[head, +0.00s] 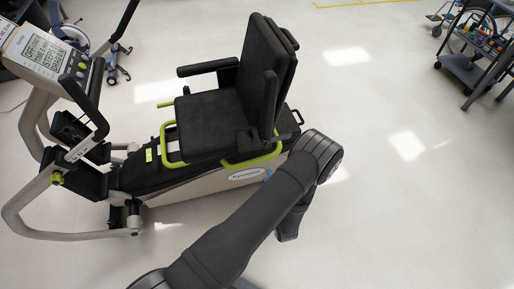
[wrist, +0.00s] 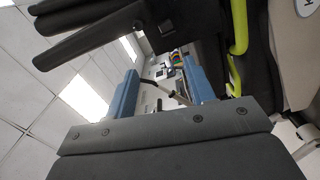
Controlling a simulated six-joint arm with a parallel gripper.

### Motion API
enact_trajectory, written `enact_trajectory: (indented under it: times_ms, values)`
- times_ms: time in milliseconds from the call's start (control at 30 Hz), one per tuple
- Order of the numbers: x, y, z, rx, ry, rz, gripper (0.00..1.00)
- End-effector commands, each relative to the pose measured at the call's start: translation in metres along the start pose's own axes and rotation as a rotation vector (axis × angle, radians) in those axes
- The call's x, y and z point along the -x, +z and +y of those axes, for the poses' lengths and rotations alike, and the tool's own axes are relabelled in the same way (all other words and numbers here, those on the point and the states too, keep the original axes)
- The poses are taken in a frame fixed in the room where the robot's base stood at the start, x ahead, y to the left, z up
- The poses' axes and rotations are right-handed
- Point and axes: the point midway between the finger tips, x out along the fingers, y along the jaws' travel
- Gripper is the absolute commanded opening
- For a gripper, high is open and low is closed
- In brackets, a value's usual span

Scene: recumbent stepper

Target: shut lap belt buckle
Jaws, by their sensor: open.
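The black padded seat (head: 215,125) of the recumbent stepper stands upright left of my arm in the head view. A small dark block (head: 250,138) sits at the near side of the seat, below the armrest. A dark boxy piece (wrist: 166,27) shows at the top of the wrist view, against the seat side. Either could be the lap belt buckle, but I cannot tell, nor whether it is shut. My gripper (wrist: 160,90) shows two blue fingers spread apart, with nothing evident held between them. The seat parts lie above and right of the fingers. In the head view my gripper's fingers are not distinguishable.
A lime-green rail (wrist: 238,45) runs beside the seat in the wrist view. The stepper's console (head: 50,50) and pedals (head: 85,165) are at left. A dark cart (head: 475,60) stands at the far right. The floor (head: 420,200) right of my arm is clear.

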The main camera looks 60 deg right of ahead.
Motion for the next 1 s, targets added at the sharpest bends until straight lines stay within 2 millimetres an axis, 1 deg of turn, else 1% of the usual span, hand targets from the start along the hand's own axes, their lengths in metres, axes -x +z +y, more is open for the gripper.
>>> enact_trajectory:
  times_ms: [33,133,267,367,467,800,1000]
  values:
    - [0.0,-0.004,-0.006,0.044,0.001,-0.015,0.49]
    - [0.001,-0.006,-0.012,0.115,0.003,-0.041,0.49]
    - [-0.001,-0.007,-0.015,0.154,0.003,-0.053,0.49]
    - [-0.01,-0.007,-0.014,0.158,0.003,-0.052,0.49]
    - [-0.025,-0.007,-0.014,0.159,0.004,-0.05,0.49]
    - [-0.1,-0.003,-0.013,0.158,0.005,-0.049,0.49]
    - [-0.14,-0.001,-0.013,0.156,0.005,-0.05,0.49]
